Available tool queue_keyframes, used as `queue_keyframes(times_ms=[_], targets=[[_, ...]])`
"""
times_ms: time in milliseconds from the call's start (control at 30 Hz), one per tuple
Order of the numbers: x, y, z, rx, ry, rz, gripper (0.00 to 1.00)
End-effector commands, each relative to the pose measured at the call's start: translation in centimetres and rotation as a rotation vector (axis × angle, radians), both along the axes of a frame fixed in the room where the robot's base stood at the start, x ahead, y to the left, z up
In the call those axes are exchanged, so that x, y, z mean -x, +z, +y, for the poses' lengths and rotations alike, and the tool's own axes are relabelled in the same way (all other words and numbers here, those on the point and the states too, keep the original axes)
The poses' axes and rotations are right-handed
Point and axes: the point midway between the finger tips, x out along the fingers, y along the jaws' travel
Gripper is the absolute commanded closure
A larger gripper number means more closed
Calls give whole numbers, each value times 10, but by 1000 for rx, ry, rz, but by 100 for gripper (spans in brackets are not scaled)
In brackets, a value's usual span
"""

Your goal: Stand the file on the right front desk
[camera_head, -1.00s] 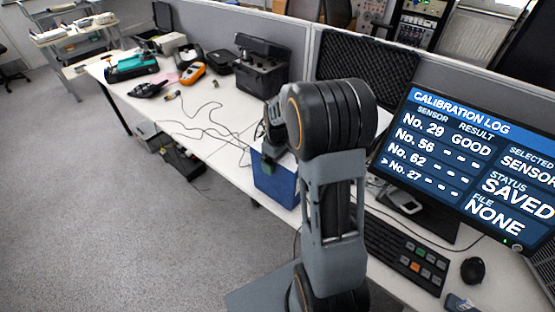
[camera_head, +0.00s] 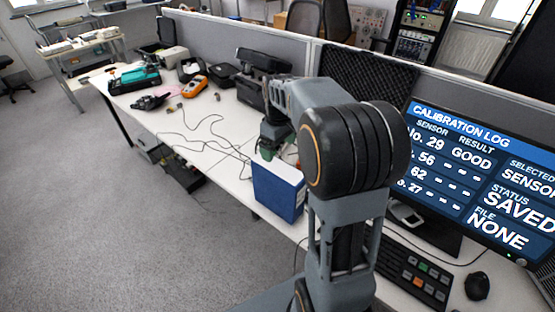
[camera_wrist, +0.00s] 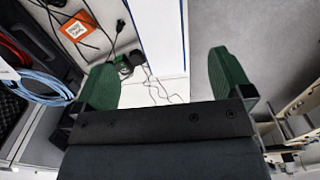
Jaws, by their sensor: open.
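The file (camera_head: 278,192) is a blue box-like folder with a white top face. It stands upright on the white desk near its front edge, just left of my arm in the head view. In the wrist view, its white face with blue edges (camera_wrist: 157,28) shows at the top, beyond and between the fingers. My gripper (camera_head: 267,152), with green fingers, is just behind the file in the head view, apart from it. In the wrist view my gripper (camera_wrist: 165,85) is open with nothing between its fingers. My arm hides part of the desk.
A monitor (camera_head: 470,170) showing a calibration log, a keyboard (camera_head: 412,272) and a mouse (camera_head: 477,286) are at the right. Thin cables (camera_head: 205,135) lie on the desk. A black case (camera_head: 262,80) and an orange meter (camera_head: 194,87) stand farther left.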

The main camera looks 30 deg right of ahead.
Motion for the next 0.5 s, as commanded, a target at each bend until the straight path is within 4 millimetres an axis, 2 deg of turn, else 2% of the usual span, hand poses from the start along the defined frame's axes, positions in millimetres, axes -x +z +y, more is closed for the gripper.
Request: queue_keyframes(times_ms=[133, 267, 400, 500], targets=[[23, 17, 20, 8, -53, -53, 2], [63, 27, 48, 6, -152, -136, 2], [105, 25, 71, -15, -259, -221, 2], [129, 20, 82, -36, -321, -271, 2]])
